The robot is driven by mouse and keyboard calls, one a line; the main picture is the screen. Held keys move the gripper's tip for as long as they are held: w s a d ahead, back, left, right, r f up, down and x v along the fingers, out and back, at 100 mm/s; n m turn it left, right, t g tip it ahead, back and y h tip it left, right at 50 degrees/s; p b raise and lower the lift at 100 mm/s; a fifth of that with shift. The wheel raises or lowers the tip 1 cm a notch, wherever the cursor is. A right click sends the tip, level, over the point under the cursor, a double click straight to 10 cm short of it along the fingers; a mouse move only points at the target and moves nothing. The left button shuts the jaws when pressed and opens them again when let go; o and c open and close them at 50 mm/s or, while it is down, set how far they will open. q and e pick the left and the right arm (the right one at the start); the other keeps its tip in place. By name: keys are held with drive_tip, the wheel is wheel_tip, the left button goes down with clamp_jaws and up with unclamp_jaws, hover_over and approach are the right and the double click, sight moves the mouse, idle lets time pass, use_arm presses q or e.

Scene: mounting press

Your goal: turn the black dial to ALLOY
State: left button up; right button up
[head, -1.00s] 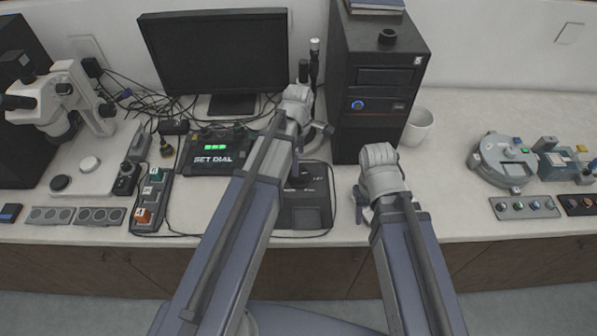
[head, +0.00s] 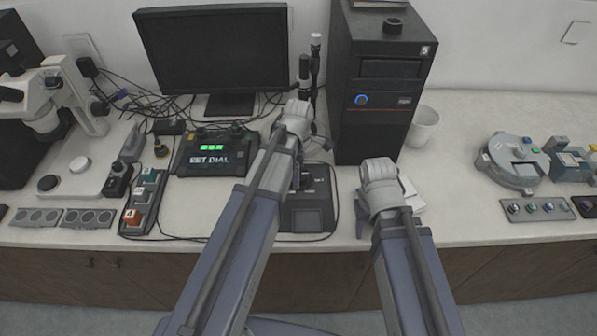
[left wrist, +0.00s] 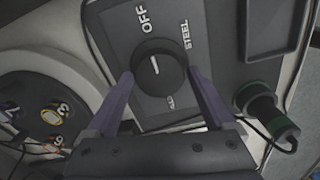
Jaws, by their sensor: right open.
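The black dial (left wrist: 159,68) sits on a dark grey panel with OFF printed above it and STEEL at its upper right. A third label below it is partly hidden. Its white mark points up, roughly towards OFF. In the left wrist view my left gripper (left wrist: 160,76) is open, with one finger on each side of the dial; I cannot tell whether either touches it. In the head view the dial's dark unit (head: 306,212) lies under my left gripper (head: 299,178), which hides the dial. My right gripper (head: 388,212) is open and empty above the counter, right of that unit.
A display box (head: 212,154) reading SET DIAL stands left of my left arm, with a button strip (head: 145,203) beside it. A computer tower (head: 380,95) and monitor (head: 213,50) stand behind. A white pot (head: 423,127) is right of the tower.

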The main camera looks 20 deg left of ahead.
use_arm(q)
drive_tip(key=c, duration=1.1)
